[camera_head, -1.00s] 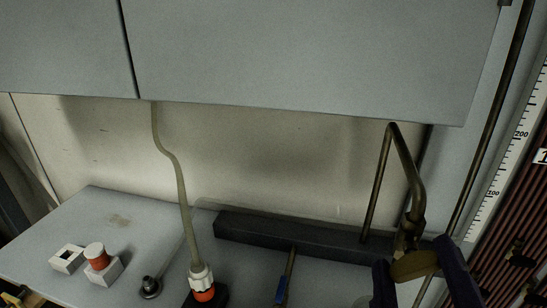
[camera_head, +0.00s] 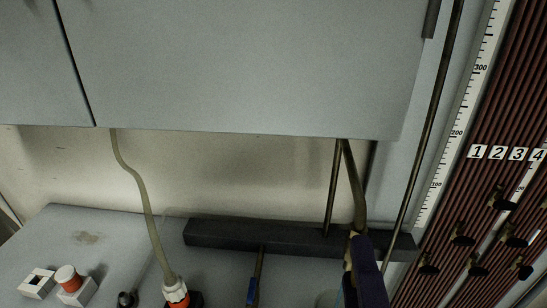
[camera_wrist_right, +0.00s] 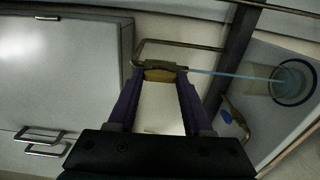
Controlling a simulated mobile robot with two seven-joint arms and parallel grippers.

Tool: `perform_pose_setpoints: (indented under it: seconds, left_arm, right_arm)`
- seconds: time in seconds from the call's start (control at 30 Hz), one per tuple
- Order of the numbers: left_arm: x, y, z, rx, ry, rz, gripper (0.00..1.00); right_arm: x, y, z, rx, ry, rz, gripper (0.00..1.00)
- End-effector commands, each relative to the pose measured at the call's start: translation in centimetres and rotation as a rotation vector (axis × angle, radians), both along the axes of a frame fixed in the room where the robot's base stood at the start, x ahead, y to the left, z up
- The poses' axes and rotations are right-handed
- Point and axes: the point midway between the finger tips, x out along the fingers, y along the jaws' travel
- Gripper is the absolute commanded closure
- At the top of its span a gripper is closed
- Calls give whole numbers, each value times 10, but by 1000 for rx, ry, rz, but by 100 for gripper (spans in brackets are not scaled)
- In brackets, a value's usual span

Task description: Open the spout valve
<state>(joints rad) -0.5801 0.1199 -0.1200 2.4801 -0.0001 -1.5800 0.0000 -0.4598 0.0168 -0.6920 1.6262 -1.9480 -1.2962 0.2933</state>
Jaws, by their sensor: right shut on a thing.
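The bent metal spout pipe (camera_head: 356,190) comes down below the grey cabinet in the head view. Its valve is at the lower end, mostly hidden by my right gripper (camera_head: 358,264). In the right wrist view the two purple fingers of my right gripper (camera_wrist_right: 160,78) are shut on the brass valve handle (camera_wrist_right: 159,75), one at each end. The valve body (camera_wrist_right: 166,65) lies just beyond the handle. A thin pale blue stream (camera_wrist_right: 230,76) runs from the spout to a clear round vessel (camera_wrist_right: 258,80). My left gripper is not in view.
A dark bar (camera_head: 275,238) lies along the back of the grey bench. A hose (camera_head: 150,215) drops to a white and red fitting (camera_head: 174,290). A blue-handled tool (camera_head: 252,290) stands in front of the bar. Tubes and a scale (camera_head: 455,140) stand at right.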

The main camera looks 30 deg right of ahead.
Motion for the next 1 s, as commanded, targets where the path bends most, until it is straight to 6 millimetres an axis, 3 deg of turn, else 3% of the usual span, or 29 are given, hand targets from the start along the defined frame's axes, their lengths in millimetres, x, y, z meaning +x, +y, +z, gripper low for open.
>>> perform_pose_setpoints:
  seconds: [0.3, 1.0]
  left_arm:
    - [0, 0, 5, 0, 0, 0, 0]
    - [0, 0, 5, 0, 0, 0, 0]
  right_arm:
    - [0, 0, 1, -79, 45, 0, 100]
    - [0, -1, 1, -87, 50, -3, 100]
